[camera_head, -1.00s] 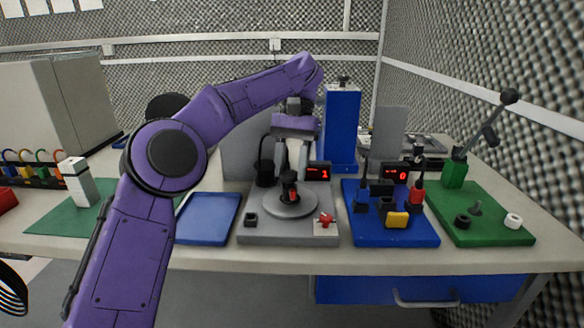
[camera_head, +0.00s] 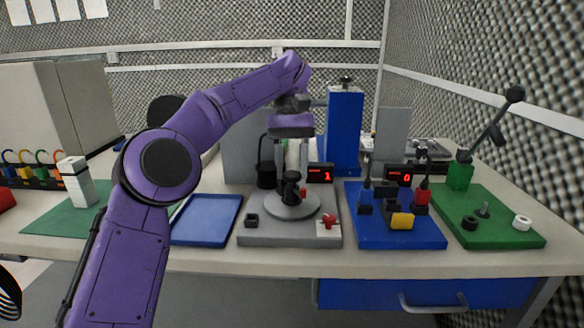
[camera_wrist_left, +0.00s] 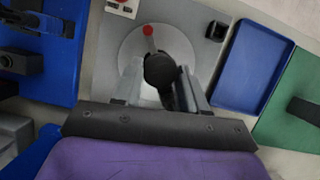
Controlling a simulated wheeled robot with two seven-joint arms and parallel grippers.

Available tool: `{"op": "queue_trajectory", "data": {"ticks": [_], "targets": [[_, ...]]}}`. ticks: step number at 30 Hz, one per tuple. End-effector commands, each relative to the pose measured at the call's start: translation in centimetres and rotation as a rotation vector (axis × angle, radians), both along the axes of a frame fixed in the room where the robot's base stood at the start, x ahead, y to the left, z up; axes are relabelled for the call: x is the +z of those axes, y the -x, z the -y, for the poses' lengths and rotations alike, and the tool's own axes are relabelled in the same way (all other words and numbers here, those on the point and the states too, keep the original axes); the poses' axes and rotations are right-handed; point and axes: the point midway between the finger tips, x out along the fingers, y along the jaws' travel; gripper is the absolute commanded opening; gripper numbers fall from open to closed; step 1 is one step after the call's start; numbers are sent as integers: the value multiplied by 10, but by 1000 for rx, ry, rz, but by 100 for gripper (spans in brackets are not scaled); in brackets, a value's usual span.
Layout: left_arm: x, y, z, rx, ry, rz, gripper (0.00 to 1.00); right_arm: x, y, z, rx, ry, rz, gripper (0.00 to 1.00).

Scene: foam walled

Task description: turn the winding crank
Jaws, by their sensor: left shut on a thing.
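The winding crank (camera_head: 291,187) looks like a black upright piece with a red tip, on a round grey disc (camera_head: 292,210) on the grey base plate. In the head view the red tip points to the right. In the left wrist view the black crank head (camera_wrist_left: 159,70) sits between the two fingers, with its red ball (camera_wrist_left: 148,30) beyond it. My left gripper (camera_head: 291,172) comes down from above and is shut on the crank; the finger contact is partly hidden. My right gripper is not in view.
A red display (camera_head: 320,173) reading 1 stands behind the disc. A red knob (camera_head: 328,222) is at the plate's front right. A blue tray (camera_head: 206,220) lies to the left, a blue board (camera_head: 395,236) to the right, and a green board with a lever (camera_head: 487,217) farther right.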

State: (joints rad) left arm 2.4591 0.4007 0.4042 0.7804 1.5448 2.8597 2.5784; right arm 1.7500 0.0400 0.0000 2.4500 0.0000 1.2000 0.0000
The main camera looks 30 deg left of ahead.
Motion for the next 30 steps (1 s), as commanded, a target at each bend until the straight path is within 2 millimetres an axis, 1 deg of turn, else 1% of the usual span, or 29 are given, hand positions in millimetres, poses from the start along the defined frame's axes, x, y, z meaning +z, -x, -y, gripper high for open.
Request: {"op": "queue_trajectory", "data": {"ticks": [1,17,18,19,20,27,30], "targets": [[-3,0,1,4,1,-6,12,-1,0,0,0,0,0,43],[-2,0,1,15,1,-7,11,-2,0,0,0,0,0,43],[-2,0,1,15,1,-7,55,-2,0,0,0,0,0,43],[-2,0,1,15,1,-7,65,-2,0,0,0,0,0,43],[-2,0,1,14,2,-5,66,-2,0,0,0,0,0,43],[-1,0,0,15,1,-2,66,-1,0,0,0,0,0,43],[6,-1,-1,16,0,-2,66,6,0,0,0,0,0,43]]}}
